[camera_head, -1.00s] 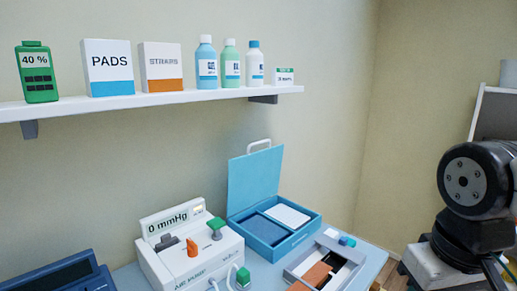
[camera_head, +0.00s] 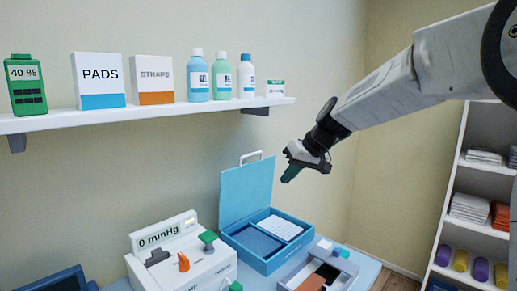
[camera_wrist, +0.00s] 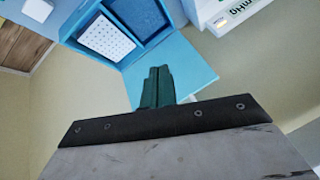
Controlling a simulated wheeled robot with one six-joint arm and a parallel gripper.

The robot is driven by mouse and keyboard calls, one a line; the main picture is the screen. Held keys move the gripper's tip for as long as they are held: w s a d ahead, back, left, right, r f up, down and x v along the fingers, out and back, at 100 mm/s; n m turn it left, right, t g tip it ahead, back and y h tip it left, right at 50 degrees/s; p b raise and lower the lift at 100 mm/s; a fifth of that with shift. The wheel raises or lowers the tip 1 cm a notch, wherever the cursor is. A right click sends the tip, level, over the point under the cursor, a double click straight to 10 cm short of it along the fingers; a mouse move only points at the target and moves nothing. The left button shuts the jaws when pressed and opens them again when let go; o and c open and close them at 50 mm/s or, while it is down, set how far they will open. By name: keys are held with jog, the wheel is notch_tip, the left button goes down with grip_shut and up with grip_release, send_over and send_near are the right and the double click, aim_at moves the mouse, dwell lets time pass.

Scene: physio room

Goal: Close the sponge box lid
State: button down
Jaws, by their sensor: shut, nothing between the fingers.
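The blue sponge box (camera_head: 268,250) stands on the table with its lid (camera_head: 246,191) open, standing up at the back against the wall side. A light handle (camera_head: 251,157) shows on the lid's top edge. Inside are a dark blue compartment and a white dotted pad (camera_head: 281,228). My gripper (camera_head: 290,174) is shut and empty, up in the air to the right of the lid's upper part. In the wrist view my gripper (camera_wrist: 157,84) points toward the lid (camera_wrist: 172,70), with the open box (camera_wrist: 112,52) beyond; I cannot tell the gap.
A white air pump (camera_head: 182,262) reading 0 mmHg stands left of the box. A pale tray (camera_head: 345,268) is at its right. A wall shelf (camera_head: 150,113) with bottles and cartons hangs above. A shelving unit (camera_head: 470,200) stands at the right.

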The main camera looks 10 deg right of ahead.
jog(key=w+a+r+n+t, duration=0.1)
jog(key=w+r+n+t, duration=0.2)
jog(key=w, duration=0.7)
jog(key=n+t+y, duration=0.1)
send_near(259, 152)
jog(key=x, duration=0.3)
jog(key=r+x, duration=0.1)
jog(key=x, duration=0.5)
jog(key=shift+w+a+r, duration=0.1)
jog(key=shift+w+a, duration=0.25)
jog(key=shift+w, duration=0.05)
jog(key=shift+s+d, duration=0.1)
